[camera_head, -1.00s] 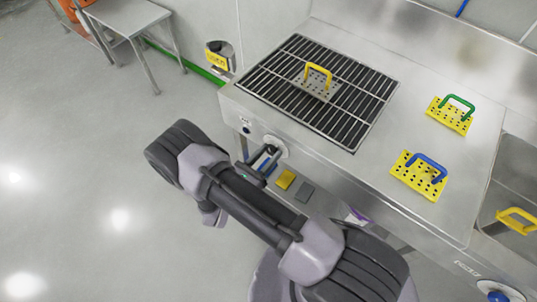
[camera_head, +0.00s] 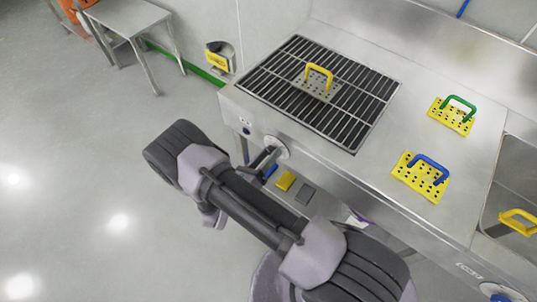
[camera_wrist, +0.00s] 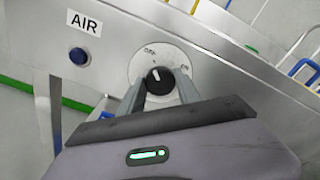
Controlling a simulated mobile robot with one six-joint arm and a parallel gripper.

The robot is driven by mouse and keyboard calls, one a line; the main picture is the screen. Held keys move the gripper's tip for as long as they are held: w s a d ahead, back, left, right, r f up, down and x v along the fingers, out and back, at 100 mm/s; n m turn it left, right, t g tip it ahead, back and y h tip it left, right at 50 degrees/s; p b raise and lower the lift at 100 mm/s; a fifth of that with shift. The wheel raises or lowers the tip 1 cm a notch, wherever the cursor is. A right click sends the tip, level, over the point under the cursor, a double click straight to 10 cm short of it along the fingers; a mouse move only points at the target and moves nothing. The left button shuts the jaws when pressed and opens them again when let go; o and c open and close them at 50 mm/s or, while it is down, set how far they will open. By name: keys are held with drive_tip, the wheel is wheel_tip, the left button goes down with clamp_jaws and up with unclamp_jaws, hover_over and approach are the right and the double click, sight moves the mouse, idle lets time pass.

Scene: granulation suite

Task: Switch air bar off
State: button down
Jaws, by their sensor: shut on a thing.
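The air switch is a black rotary knob (camera_wrist: 158,80) on a round white dial (camera_wrist: 178,52) marked OFF and ON, beside an AIR label (camera_wrist: 84,22). The knob's small white mark points up, roughly toward OFF. My gripper (camera_wrist: 160,88) has one finger on each side of the knob and is shut on it. In the head view my gripper (camera_head: 268,156) reaches the dial (camera_head: 277,147) on the bench's front face; the knob itself is hidden there.
A blue button (camera_wrist: 78,55) sits left of the dial. The steel bench (camera_head: 340,170) carries a grille (camera_head: 275,75) and several perforated plates with handles. Yellow and grey pads (camera_head: 285,181) lie below the bench front.

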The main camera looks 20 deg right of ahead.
drive_tip(key=c, duration=0.9)
unclamp_jaws()
drive_tip(key=shift+o, duration=0.2)
drive_tip(key=shift+a, duration=0.1)
drive_tip(key=p+v, duration=0.2)
drive_tip(key=v, duration=1.5)
drive_tip(key=shift+s, duration=0.2)
